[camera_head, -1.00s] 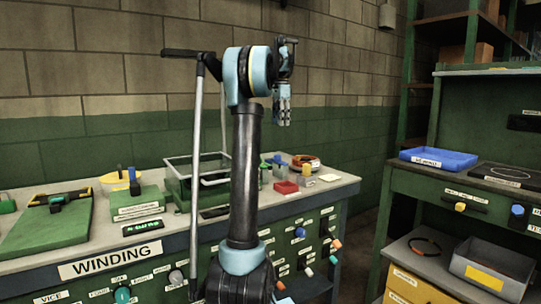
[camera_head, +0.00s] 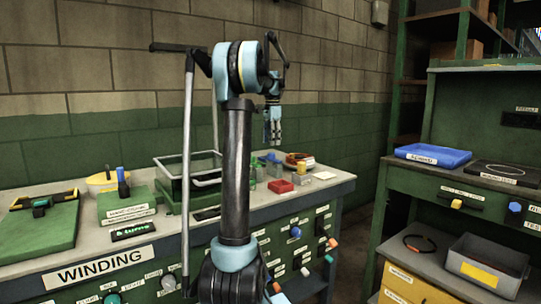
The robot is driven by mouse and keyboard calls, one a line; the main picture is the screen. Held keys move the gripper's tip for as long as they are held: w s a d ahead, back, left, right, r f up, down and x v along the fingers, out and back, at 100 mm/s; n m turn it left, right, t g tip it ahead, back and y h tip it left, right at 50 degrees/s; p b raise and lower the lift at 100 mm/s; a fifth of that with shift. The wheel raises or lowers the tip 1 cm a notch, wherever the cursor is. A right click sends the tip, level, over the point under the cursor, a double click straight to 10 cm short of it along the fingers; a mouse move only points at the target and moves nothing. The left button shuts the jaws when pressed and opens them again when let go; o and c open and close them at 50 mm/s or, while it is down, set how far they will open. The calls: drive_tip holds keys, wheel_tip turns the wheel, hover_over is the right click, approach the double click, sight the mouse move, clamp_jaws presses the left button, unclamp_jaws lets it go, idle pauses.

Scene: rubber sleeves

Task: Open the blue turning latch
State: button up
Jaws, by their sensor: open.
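A blue knob (camera_head: 515,207) sits on the front of the green bench at the right edge. Another blue knob (camera_head: 295,232) sits on the front panel of the bench labelled WINDING. Which of them is the blue turning latch I cannot tell, as both are small here. My gripper (camera_head: 273,138) hangs pointing down, open and empty, above the right part of the WINDING bench. It is apart from both knobs.
The WINDING bench (camera_head: 70,246) carries a clear box (camera_head: 190,170), a red block (camera_head: 279,187) and several small parts. The right bench holds a blue tray (camera_head: 432,155); a grey bin (camera_head: 487,265) stands lower. A dark floor gap lies between the benches.

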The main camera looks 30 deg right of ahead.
sight(273, 157)
wheel_tip(273, 157, down, 7)
drive_tip(key=shift+r, duration=0.2)
idle(0.3)
drive_tip(key=c, duration=1.1)
